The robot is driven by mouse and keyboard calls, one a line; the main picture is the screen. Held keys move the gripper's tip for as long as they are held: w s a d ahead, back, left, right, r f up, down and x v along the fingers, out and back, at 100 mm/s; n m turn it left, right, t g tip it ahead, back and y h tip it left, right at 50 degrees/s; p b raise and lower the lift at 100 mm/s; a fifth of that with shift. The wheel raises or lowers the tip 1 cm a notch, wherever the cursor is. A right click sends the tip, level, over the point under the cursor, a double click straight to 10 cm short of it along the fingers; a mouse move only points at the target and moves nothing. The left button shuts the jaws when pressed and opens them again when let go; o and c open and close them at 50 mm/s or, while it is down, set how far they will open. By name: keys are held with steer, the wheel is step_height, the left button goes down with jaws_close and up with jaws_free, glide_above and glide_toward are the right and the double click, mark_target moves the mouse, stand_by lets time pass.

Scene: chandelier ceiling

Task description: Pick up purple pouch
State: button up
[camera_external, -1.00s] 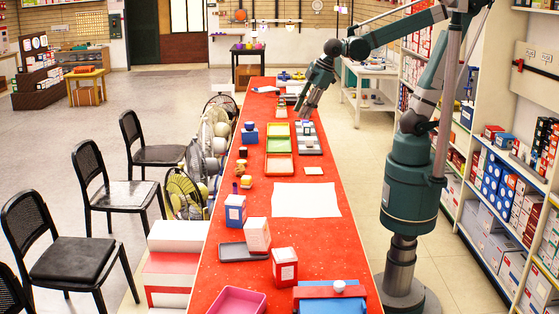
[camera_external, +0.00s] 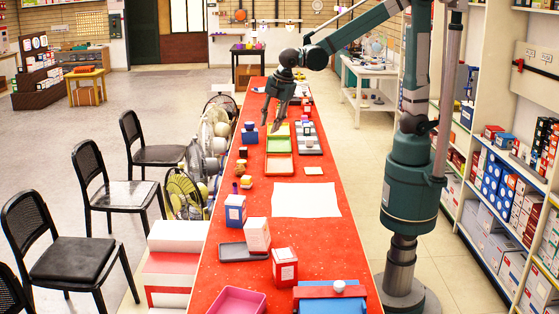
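I cannot clearly make out a purple pouch. A small purple item (camera_external: 235,187) stands near the left edge of the red table (camera_external: 262,195), too small to identify. Another small purple patch (camera_external: 306,122) shows by the grey tray on the right, also too small to name. My gripper (camera_external: 269,126) points down over the far part of the table, left of the grey tray and just behind or above the green trays. Its fingers look spread apart with nothing visible between them.
Green trays (camera_external: 279,146), an orange tray (camera_external: 279,174) and a grey tray (camera_external: 309,150) lie mid-table. Boxes (camera_external: 257,235) and a pink tray (camera_external: 237,305) fill the near end. A white sheet (camera_external: 306,200) lies flat. Black chairs (camera_external: 104,190) and fans line the left side.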

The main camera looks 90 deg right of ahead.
steer(key=w+a+f+n+g+h, duration=0.1)
steer(key=w+a+f+n, duration=0.3)
steer(key=w+a+f, duration=0.3)
steer(key=n+g+h, duration=0.1)
steer(key=n, duration=0.3)
glide_toward(235, 185)
step_height(235, 185, down, 3)
steer(key=shift+d+r, duration=0.1)
steer(key=shift+d, duration=0.05)
steer(key=shift+x, duration=1.25)
steer(key=shift+d, duration=0.15)
steer(key=shift+x, duration=2.55)
steer(key=shift+w+d+r, duration=0.1)
steer(key=c, duration=0.9)
